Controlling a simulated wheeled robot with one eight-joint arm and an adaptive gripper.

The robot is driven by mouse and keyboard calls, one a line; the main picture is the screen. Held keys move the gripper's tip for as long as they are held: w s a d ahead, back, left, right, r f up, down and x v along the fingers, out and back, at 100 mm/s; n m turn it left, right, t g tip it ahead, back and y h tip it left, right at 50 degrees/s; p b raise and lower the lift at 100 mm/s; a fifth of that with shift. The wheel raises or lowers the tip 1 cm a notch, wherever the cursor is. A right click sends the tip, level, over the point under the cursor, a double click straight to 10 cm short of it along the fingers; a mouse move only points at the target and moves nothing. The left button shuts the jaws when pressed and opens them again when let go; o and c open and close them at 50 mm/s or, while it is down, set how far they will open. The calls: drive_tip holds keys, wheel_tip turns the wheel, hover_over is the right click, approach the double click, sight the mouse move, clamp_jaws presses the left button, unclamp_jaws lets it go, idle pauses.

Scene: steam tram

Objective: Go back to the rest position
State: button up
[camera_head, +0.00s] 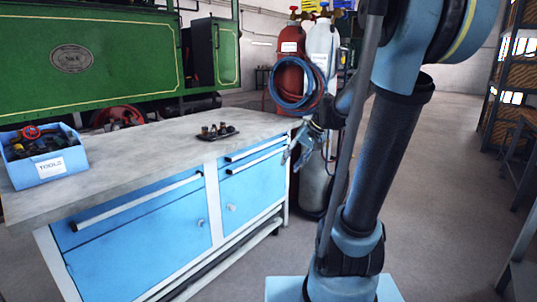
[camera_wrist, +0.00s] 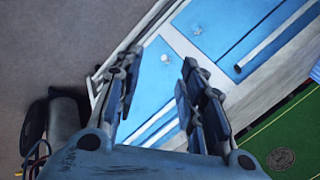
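My gripper (camera_head: 294,158) hangs near the right end of the blue workbench (camera_head: 130,235), in front of the gas cylinders. In the wrist view my gripper (camera_wrist: 160,60) has its two fingers spread apart, with nothing between them. The bench's blue cabinet front shows behind the gap. My arm rises at the right of the head view and hides part of the floor and the cylinders behind it.
A blue tools box (camera_head: 42,170) stands at the bench's left, and a dark tray with small parts (camera_head: 218,133) lies toward its back. A red cylinder (camera_head: 288,75) and a white-topped cylinder (camera_head: 320,55) stand behind. Shelving (camera_head: 510,85) is at right; the floor (camera_head: 445,190) between is clear.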

drive_tip(key=s+d+f+h, duration=0.2)
drive_tip(key=s+d+f, duration=0.3)
drive_tip(key=s, duration=0.5)
drive_tip(key=s+d+f+n+h, duration=0.1)
drive_tip(key=s+d+f+h, duration=0.2)
drive_tip(key=s+f, duration=0.3)
drive_tip(key=s+d, duration=0.1)
drive_tip(key=s, duration=0.4)
drive_tip(key=shift+d+h, duration=0.3)
drive_tip(key=shift+d, duration=0.05)
drive_tip(key=shift+s+d+f, duration=0.15)
drive_tip(key=shift+d+f, duration=0.05)
drive_tip(key=shift+c, duration=0.4)
